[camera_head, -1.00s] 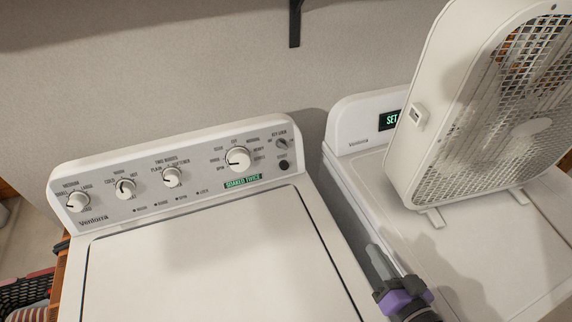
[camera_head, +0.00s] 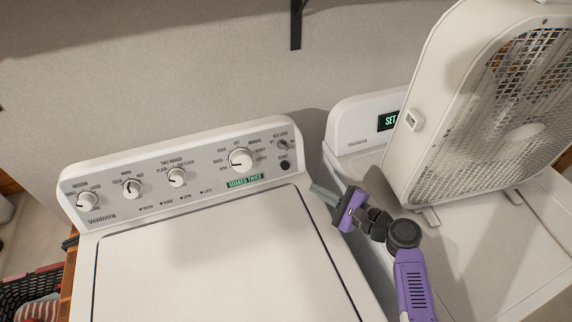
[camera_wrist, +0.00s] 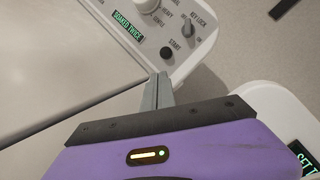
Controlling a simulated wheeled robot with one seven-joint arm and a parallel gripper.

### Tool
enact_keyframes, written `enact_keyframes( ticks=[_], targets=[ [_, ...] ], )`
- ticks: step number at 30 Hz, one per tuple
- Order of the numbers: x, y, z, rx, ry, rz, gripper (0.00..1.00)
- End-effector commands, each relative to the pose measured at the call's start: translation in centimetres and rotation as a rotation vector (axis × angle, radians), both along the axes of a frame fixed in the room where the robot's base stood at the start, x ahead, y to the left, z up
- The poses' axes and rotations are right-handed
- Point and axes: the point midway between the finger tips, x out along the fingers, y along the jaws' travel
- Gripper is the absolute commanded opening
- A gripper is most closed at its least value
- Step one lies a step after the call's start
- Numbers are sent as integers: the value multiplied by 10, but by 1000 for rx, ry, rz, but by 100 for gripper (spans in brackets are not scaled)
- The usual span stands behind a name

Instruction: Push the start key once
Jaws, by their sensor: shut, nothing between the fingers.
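The start key (camera_head: 285,165) is a small dark round button at the right end of the washer's control panel (camera_head: 205,172). In the wrist view the start key (camera_wrist: 167,53) shows with the label START beside it, just beyond the fingertips. My gripper (camera_head: 316,190) is shut and empty, its grey fingers pointing left toward the panel's right end. In the wrist view my gripper (camera_wrist: 160,76) has its fingers together, and they appear apart from the key. A key lock knob (camera_head: 283,145) sits just above the start key. The panel's green display (camera_head: 245,182) reads SOAKED TWICE.
Several white dials line the panel, the nearest being the large cycle dial (camera_head: 241,159). A second white machine (camera_head: 360,130) stands to the right with a box fan (camera_head: 480,110) on it. A dark bracket (camera_head: 296,25) hangs on the wall. The washer lid (camera_head: 210,255) is clear.

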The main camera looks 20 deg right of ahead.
Motion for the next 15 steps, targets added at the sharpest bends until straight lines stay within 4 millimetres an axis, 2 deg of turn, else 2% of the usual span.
enact_keyframes(
  ticks=[2,6,10,15],
  targets=[
    [5,15,14,189,19,50,0],
    [-4,35,28,444,73,144,0],
    [-12,45,36,573,109,201,0],
    [-16,48,38,618,124,221,0]
  ],
)
